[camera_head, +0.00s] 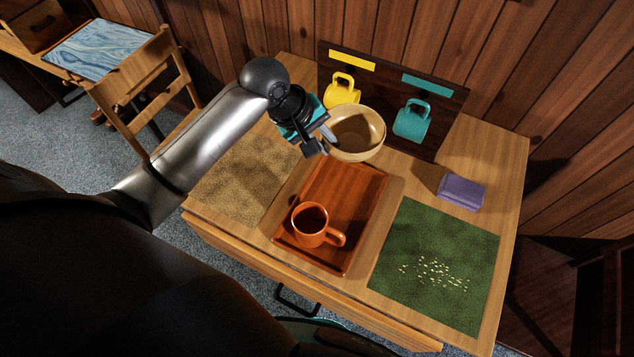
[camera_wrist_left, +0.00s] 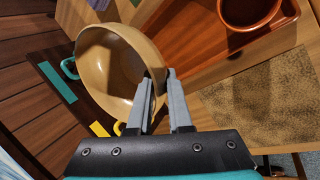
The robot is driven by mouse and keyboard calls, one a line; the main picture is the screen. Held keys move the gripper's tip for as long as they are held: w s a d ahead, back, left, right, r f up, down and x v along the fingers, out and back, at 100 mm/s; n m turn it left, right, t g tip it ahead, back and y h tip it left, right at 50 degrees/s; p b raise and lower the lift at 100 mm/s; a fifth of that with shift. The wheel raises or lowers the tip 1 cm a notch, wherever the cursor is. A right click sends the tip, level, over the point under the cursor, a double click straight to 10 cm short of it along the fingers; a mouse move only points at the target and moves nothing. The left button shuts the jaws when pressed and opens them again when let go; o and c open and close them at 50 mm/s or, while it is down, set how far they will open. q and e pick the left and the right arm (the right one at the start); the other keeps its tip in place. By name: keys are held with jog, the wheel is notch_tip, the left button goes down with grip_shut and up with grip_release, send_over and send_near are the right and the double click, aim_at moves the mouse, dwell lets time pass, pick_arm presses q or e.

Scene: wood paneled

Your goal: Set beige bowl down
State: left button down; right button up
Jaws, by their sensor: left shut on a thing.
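The beige bowl (camera_head: 356,135) is at the back of the table, above the far end of the wooden tray. My left gripper (camera_head: 326,142) is shut on its left rim. In the left wrist view the bowl (camera_wrist_left: 112,70) hangs at the fingertips of the gripper (camera_wrist_left: 158,95), with its opening partly facing the camera. A shadow lies below it on the tray, and I cannot tell whether its base touches anything. My right gripper is not in view.
The tray (camera_head: 355,226) holds an orange-brown mug (camera_head: 311,225). A tan mat (camera_head: 243,180) lies left, a green mat (camera_head: 420,247) with pale bits right. Behind are a rack (camera_head: 391,88), yellow mug (camera_head: 342,92) and teal mug (camera_head: 412,120). A purple block (camera_head: 461,191) sits right.

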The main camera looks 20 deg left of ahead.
pick_arm(q)
notch_tip(320, 180, down, 13)
jog(key=b, duration=0.3)
jog(key=shift+d, duration=0.15)
notch_tip(320, 180, down, 5)
jog(key=shift+f+b, duration=0.1)
jog(key=shift+b, duration=0.95)
jog(key=c, duration=1.2)
grip_release()
jog(key=shift+f, duration=0.1)
jog(key=shift+c, duration=0.2)
jog(key=shift+o, duration=0.6)
jog(key=p+v, duration=0.4)
jog(key=v, duration=0.8)
jog(key=shift+r, duration=0.2)
